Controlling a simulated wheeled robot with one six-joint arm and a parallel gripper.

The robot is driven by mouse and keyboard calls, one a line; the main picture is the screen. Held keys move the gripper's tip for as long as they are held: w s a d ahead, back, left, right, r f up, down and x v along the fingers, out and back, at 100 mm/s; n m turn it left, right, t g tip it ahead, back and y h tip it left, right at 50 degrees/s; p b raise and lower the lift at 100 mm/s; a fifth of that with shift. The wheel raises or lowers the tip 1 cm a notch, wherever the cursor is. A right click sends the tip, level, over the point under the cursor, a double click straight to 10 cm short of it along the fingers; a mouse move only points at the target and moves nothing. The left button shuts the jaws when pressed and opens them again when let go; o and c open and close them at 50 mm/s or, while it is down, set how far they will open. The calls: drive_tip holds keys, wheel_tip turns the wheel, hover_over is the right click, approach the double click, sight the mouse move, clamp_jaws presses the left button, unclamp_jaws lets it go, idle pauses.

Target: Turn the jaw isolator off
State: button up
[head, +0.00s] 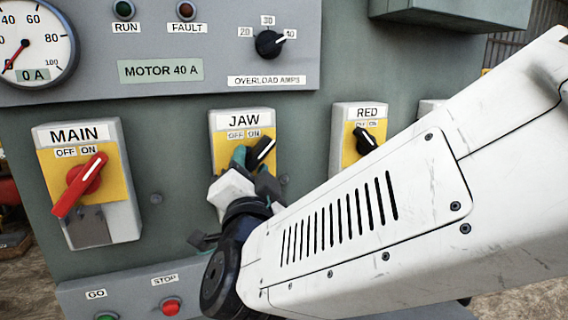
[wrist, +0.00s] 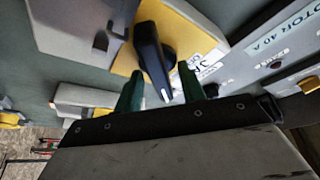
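The jaw isolator (head: 222,123) is a grey box with a yellow plate, labelled JAW with OFF and ON. Its black handle (head: 263,149) has a white line and slants up to the right, toward ON. In the wrist view, the black handle (wrist: 150,50) is close, its white-marked end between the two green fingers. My gripper (wrist: 160,69) is open, with one finger on either side of that end; I cannot tell whether either touches it. In the head view, my gripper (head: 249,163) is at the lower part of the yellow plate, partly hiding the handle.
The MAIN isolator (head: 82,180) with its red handle stands left, and the RED isolator (head: 360,140) right, partly behind my arm. The overload dial (head: 269,43) and meter (head: 33,45) are above. GO (head: 106,316) and STOP (head: 171,305) buttons are below.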

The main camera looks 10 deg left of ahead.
drive_tip(key=shift+w+a+r, duration=0.15)
drive_tip(key=shift+w, duration=0.25)
clamp_jaws()
